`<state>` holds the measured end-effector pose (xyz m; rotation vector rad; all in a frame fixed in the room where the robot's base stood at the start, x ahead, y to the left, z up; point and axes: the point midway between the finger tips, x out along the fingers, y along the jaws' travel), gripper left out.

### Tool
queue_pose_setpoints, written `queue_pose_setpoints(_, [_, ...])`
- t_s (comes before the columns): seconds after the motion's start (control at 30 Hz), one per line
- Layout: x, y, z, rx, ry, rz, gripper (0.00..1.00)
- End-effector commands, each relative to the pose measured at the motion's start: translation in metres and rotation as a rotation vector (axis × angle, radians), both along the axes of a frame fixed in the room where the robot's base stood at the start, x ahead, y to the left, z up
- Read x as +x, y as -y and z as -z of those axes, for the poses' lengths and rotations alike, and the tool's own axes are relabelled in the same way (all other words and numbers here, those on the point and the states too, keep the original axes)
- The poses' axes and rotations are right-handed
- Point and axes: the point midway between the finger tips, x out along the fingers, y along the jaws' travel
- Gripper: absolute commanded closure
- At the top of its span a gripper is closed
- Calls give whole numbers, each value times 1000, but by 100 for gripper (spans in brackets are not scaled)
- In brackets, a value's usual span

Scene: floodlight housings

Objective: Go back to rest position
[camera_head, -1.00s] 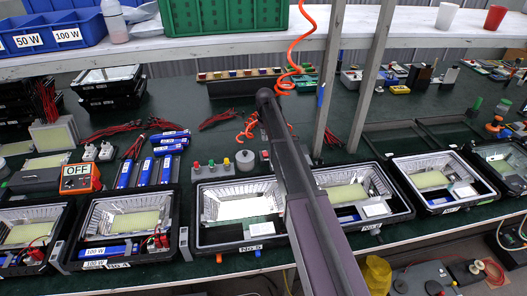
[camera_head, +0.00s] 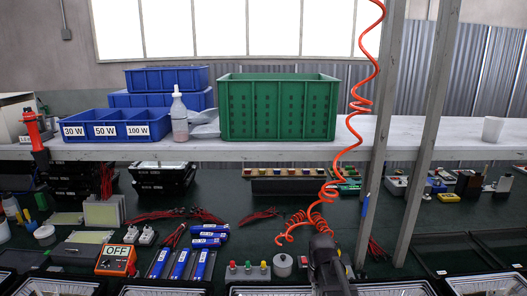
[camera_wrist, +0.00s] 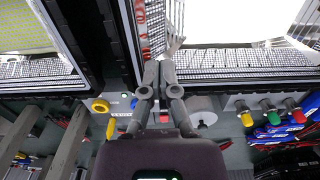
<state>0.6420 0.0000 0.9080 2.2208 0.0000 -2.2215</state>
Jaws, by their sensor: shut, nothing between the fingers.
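My gripper (camera_wrist: 158,72) shows in the wrist view with its two grey fingers close together and nothing between them. One housing (camera_wrist: 78,45) with a yellow LED panel is at the upper left, and another housing (camera_wrist: 230,66) with a bright reflector is at the upper right. The front row of housings is cut off by the lower edge there.
In the head view a white shelf (camera_head: 380,150) crosses above the bench, with a green crate (camera_head: 278,107) and blue bins (camera_head: 118,122). An orange coiled hose (camera_head: 358,105) hangs close to my arm. Grey posts (camera_head: 425,125) stand to its right. A multimeter (camera_head: 116,260) reads OFF.

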Motion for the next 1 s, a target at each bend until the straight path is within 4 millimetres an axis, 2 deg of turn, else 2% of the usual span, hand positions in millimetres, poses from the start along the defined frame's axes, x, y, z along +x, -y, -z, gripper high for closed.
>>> queue_pose_setpoints(0.03, [-27,0,-2,0,0,0,100])
queue_pose_setpoints(0.1, [-50,0,-3,0,0,0,100])
queue_pose_setpoints(0.2, [-75,0,-5,0,0,0,100])
queue_pose_setpoints(0.33, [-97,0,-6,0,0,0,100])
queue_pose_setpoints(0.5, [-105,0,-6,0,0,0,100])
queue_pose_setpoints(1.0, [-105,0,-6,0,0,0,100])
